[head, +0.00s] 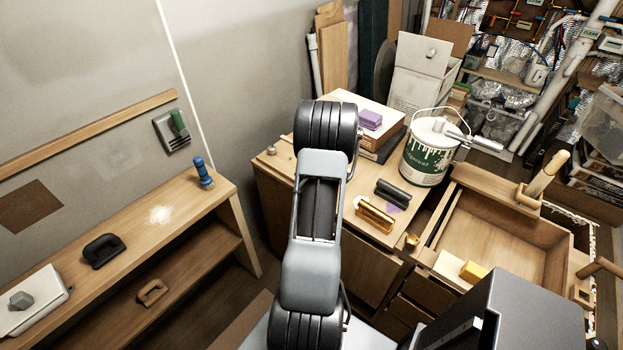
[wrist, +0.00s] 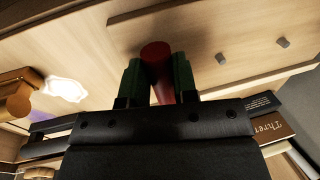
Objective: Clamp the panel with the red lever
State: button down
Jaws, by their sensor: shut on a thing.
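The red lever (wrist: 156,58) shows in the wrist view as a rounded red bar standing between the two green-padded fingers of my gripper (wrist: 157,80). My gripper is shut on it, with a finger on each side. The lever's lower part is partly hidden by the gripper body. A pale wooden panel (wrist: 215,22) lies behind the lever in the wrist view; I cannot tell whether the lever touches it. In the head view my own arm hides the gripper and the lever.
The cabinet top (head: 281,165) holds books, a paint can (head: 427,160), a black handle (head: 392,194) and a gold handle (head: 375,215). An open drawer (head: 500,235) is at right. A low shelf (head: 130,260) with a brush (head: 202,172) stands at left.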

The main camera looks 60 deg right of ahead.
dwell(0.6)
jog(key=c, duration=0.9)
grip_release()
jog(key=shift+w, duration=0.1)
notch_tip(320, 180, up, 14)
jog(key=s+b, duration=0.1)
jog(key=s, duration=0.1)
jog(key=shift+s+a+f, duration=0.15)
jog(key=shift+s+f, duration=0.05)
jog(key=shift+s, duration=0.15)
